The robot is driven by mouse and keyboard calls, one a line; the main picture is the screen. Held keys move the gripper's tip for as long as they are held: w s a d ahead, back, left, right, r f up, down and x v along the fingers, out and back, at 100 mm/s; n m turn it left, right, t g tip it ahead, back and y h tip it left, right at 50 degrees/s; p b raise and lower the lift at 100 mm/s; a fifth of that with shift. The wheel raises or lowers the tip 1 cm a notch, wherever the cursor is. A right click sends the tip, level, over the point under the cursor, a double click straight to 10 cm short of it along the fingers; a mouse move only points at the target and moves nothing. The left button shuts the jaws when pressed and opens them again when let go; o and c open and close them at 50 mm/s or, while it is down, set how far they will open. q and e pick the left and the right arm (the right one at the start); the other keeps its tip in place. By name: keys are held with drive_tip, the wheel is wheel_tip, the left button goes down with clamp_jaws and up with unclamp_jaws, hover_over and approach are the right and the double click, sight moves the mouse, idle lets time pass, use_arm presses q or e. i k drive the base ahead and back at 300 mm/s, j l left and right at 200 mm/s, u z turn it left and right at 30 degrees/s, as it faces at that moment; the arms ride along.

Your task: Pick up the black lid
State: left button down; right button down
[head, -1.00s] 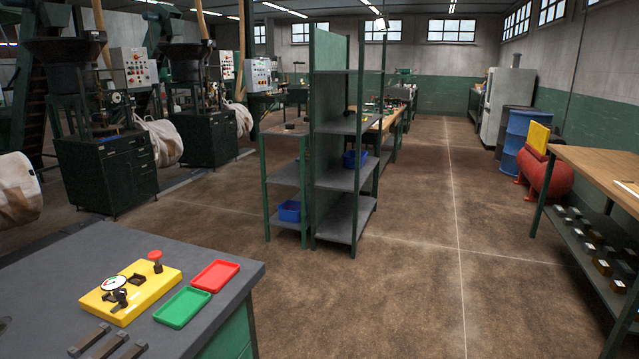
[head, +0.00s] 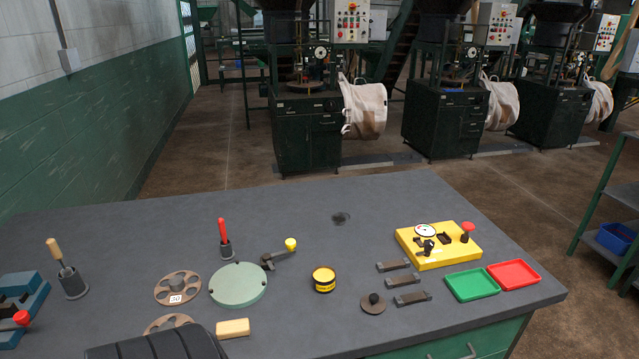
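A small dark round lid with a black knob (head: 373,303) lies on the grey workbench (head: 450,200), right of the middle in the head view. It looks dark brown to black and is the closest match to the black lid. Left of it stands a short round yellow-and-black tin (head: 323,279), apart from it. Neither of my grippers is in view, so their state does not show.
Three dark metal strips (head: 403,281) lie right of the lid. A yellow gauge block (head: 440,245), a green tray (head: 472,284) and a red tray (head: 514,274) are further right. A pale green disc (head: 238,285) and tools stand left. The bench's back is mostly clear.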

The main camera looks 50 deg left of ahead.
sight(371, 304)
drive_tip(key=u, duration=1.65)
